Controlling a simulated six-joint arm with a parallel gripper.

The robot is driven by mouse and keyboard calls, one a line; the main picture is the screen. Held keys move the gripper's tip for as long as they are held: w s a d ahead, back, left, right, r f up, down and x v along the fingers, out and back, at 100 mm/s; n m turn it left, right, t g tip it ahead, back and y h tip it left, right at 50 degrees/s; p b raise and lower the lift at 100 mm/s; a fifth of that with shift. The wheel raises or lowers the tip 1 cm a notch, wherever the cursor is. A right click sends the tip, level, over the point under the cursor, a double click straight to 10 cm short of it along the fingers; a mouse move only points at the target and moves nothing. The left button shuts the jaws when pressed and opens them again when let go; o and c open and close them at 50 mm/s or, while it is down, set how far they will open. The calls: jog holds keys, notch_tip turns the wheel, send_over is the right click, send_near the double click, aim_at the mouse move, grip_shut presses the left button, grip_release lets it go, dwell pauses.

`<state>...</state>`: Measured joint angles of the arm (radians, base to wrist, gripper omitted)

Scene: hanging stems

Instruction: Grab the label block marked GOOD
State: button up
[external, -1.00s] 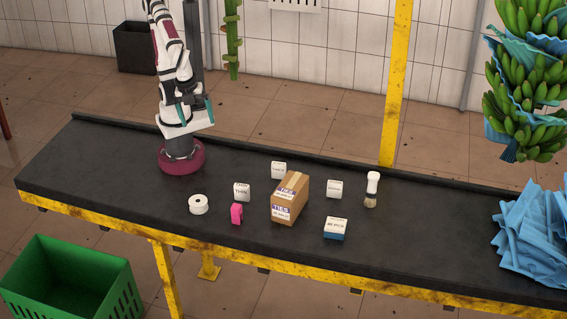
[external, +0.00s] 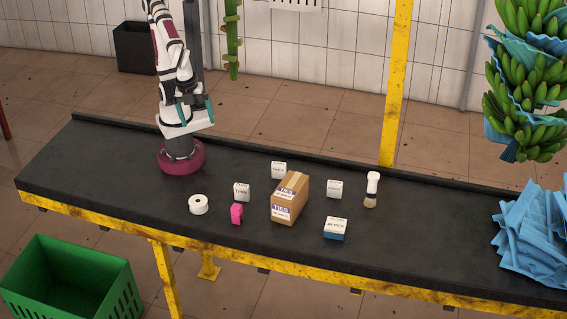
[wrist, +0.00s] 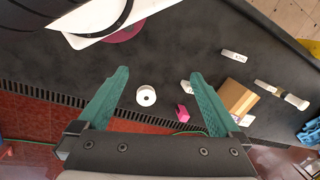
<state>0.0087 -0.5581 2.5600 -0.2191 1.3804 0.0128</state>
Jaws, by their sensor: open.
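Three small white label blocks stand on the dark table: one left of the carton (external: 241,192), one behind it (external: 278,170) and one to its right (external: 334,189). Their print is too small to read, so I cannot tell which is marked GOOD. In the wrist view one white block (wrist: 234,56) lies beyond the carton, and another is partly hidden behind my right finger. My gripper (wrist: 152,102) is open and empty, with its teal fingers spread above the table. In the external view it is folded close over my base, left of and apart from all the blocks.
A brown carton (external: 290,198) stands among the blocks. Blue sheets (external: 532,235) lie at right, below hanging bananas (external: 525,90). The table's left is clear.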

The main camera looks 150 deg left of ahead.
jog(key=w+a+n+t+h, duration=0.1)
jog(key=w+a+n+h, duration=0.35)
jog(key=w+n, duration=0.45)
jog(key=w+a+n+h, duration=0.3)
jog(key=w+a+n, duration=0.4)
jog(key=w, duration=0.4)
jog(key=n+t, duration=1)
jog(key=n, duration=0.7)
send_near(335, 187)
jog(key=shift+h, duration=0.25)
jog(key=x, duration=0.5)
jog(key=shift+w+d+f, duration=0.1)
jog(key=shift+d+f, duration=0.2)
jog(key=shift+f, duration=0.15)
jog(key=x, duration=0.6)
jog(key=shift+w+a+r, duration=0.15)
jog(key=shift+w+a, duration=0.1)
jog(key=shift+w, duration=0.1)
jog(key=c, duration=1.4)
